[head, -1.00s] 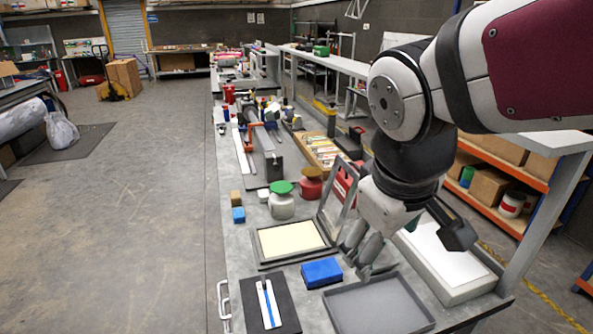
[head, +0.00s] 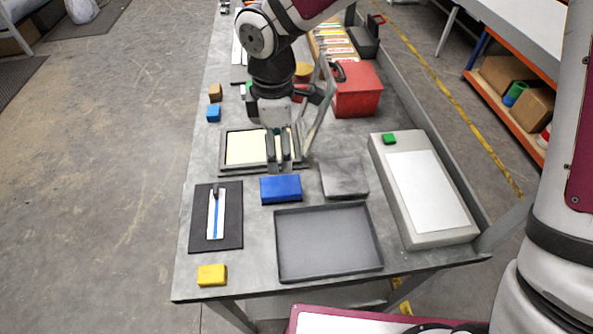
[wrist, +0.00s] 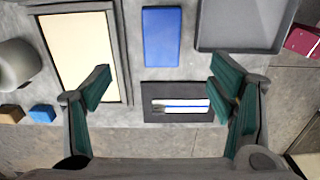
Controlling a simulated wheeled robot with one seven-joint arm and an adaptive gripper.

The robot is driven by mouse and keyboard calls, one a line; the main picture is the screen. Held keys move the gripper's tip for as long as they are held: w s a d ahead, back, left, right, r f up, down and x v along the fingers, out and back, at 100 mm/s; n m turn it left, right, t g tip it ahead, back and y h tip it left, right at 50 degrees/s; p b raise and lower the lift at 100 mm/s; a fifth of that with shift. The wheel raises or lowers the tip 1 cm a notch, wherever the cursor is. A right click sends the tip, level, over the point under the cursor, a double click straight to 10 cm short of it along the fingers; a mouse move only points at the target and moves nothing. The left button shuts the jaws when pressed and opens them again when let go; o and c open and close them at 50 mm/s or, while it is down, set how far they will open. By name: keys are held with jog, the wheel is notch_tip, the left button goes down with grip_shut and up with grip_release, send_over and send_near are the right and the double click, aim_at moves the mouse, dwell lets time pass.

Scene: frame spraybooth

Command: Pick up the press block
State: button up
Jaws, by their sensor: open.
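No label marks the press block; a plain blue block (head: 281,189) nearest my gripper looks the likeliest. It lies flat on the grey bench (head: 258,235), between the cream-panelled frame and the grey tray. It also shows at the top centre of the wrist view (wrist: 172,37). My gripper (head: 279,166) points down just behind the block in the head view, over the frame's near edge. In the wrist view my gripper (wrist: 160,87) is open and empty, its green-padded fingers wide apart. The block lies above the line between the fingertips there. My height above the bench is hard to tell.
The cream-panelled frame (head: 238,150) lies behind the block, the shallow grey tray (head: 328,242) in front. A grey pad (head: 344,178) is to the right, a black mat (head: 233,235) with a flat tool to the left. A yellow block (head: 212,275) and light box (head: 385,165) stand farther off.

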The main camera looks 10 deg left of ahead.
send_over(280, 185)
notch_tip(280, 185, down, 8)
jog(key=shift+w+f, duration=0.15)
jog(key=shift+f, duration=0.05)
jog(key=f+p, duration=0.1)
jog(key=f, duration=0.3)
jog(key=shift+s+f, duration=0.2)
jog(key=shift+w+f, duration=0.1)
jog(key=shift+f, duration=0.45)
jog(key=c, duration=1.3)
